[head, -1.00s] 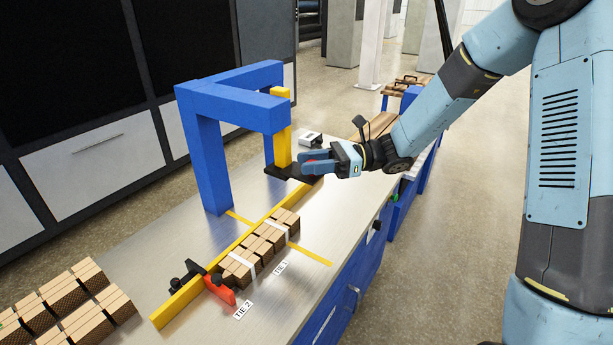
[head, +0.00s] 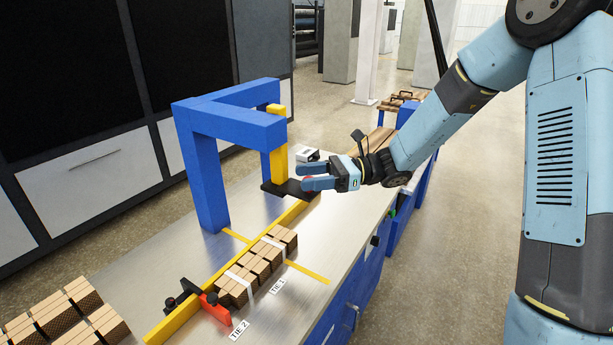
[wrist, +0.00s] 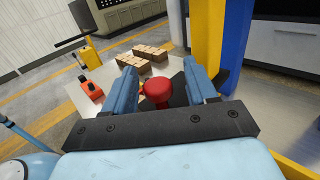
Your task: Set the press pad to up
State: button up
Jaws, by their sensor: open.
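The press pad (head: 284,190) is a flat black plate at the lower end of a yellow post (head: 278,160), hanging from a blue frame (head: 225,115) above the table. In the wrist view a round red knob (wrist: 158,91) stands between the two blue fingers of my gripper (wrist: 160,82), with gaps on both sides. In the head view my gripper (head: 312,177) is at the right end of the black pad, its fingers hiding most of the knob. The gripper is open. I cannot tell whether the fingers touch the pad.
Stacks of tan bundles (head: 262,262) with white bands lie along a yellow rail (head: 235,262). An orange-red stop (head: 216,308) stands at their near end. Further tan stacks (head: 62,318) lie at the lower left. The front right of the table is clear.

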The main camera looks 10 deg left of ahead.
jog(key=v, duration=1.3)
jog(key=shift+w+d, duration=0.2)
jog(key=shift+d, duration=0.1)
jog(key=shift+f, duration=0.1)
jog(key=s+d+r+n+t+h, duration=0.3)
jog(key=s+d+n+t+h, duration=0.1)
jog(key=s+d, duration=0.3)
jog(key=s+d+r+n+t+h, duration=0.4)
jog(key=s+d+h, duration=0.3)
jog(key=s, duration=0.2)
jog(key=s+d+r+n+t+h, duration=0.4)
jog(key=s+d+n+h, duration=0.1)
jog(key=s+d, duration=0.2)
jog(key=shift+s+r+n+h, duration=0.25)
jog(key=shift+s+n+h, duration=0.05)
jog(key=shift+s, duration=0.25)
jog(key=shift+a, duration=0.1)
dwell(0.9)
